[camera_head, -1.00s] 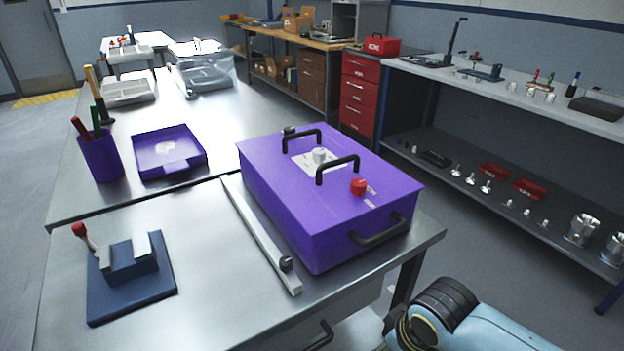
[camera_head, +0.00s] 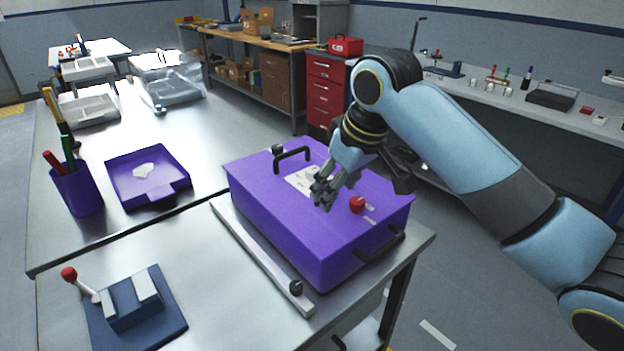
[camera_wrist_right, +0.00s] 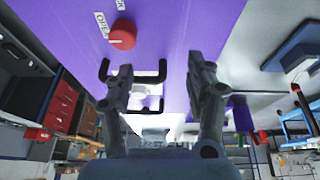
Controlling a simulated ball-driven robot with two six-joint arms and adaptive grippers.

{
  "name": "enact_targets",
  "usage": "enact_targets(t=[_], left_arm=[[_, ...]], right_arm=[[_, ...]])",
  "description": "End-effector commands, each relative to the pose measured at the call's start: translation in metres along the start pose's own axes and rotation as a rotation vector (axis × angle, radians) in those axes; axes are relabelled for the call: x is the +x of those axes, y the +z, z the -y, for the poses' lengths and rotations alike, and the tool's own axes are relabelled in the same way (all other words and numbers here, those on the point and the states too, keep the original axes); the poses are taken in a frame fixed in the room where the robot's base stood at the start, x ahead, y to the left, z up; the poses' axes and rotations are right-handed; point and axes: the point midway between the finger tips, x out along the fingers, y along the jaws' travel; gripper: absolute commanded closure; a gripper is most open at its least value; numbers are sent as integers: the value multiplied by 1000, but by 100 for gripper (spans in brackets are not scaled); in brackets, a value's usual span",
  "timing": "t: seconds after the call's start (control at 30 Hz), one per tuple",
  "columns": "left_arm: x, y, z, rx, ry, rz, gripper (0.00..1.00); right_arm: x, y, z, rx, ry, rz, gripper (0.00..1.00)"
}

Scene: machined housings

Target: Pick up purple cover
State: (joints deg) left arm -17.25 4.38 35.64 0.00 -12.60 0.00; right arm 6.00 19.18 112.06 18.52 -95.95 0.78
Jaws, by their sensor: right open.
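In the right wrist view, the purple cover (camera_wrist_right: 172,28) fills the upper middle. The open fingers (camera_wrist_right: 160,78) point at it, with black handles (camera_wrist_right: 135,75) showing around and between them. I cannot tell whether they touch a handle. My left gripper is not in view.
A metal rail (camera_head: 262,255) lies along the cover's near left side. A blue fixture (camera_head: 138,312) with a red-tipped lever stands at the front left. A purple tray (camera_head: 147,178) and a purple pen cup (camera_head: 78,190) stand farther left. Red drawers (camera_head: 325,92) stand behind.

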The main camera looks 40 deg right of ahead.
Motion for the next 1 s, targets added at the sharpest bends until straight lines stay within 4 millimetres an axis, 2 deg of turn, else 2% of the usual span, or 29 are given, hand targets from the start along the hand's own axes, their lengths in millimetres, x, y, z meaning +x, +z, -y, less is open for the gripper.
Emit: enact_targets(t=[0.03, 0.13, 0.2, 0.3, 0.37, 0.6, 0.83, 1.0], left_arm=[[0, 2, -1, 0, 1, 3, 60], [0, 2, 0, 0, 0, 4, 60], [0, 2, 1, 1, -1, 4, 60], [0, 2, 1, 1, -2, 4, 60], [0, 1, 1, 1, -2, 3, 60], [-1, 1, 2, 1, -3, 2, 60], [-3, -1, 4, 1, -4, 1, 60], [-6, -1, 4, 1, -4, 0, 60]], right_arm=[[-6, -21, -11, 7, 1, -12, 45], [-16, -54, -30, 26, -8, -21, 45], [-23, -72, -40, 38, -15, -26, 45], [-27, -84, -47, 49, -22, -29, 45], [-22, -86, -48, 52, -26, -28, 45], [17, -88, -47, 51, -27, -29, 45], [36, -92, -46, 51, -27, -30, 45], [63, -97, -46, 50, -27, -29, 45]])
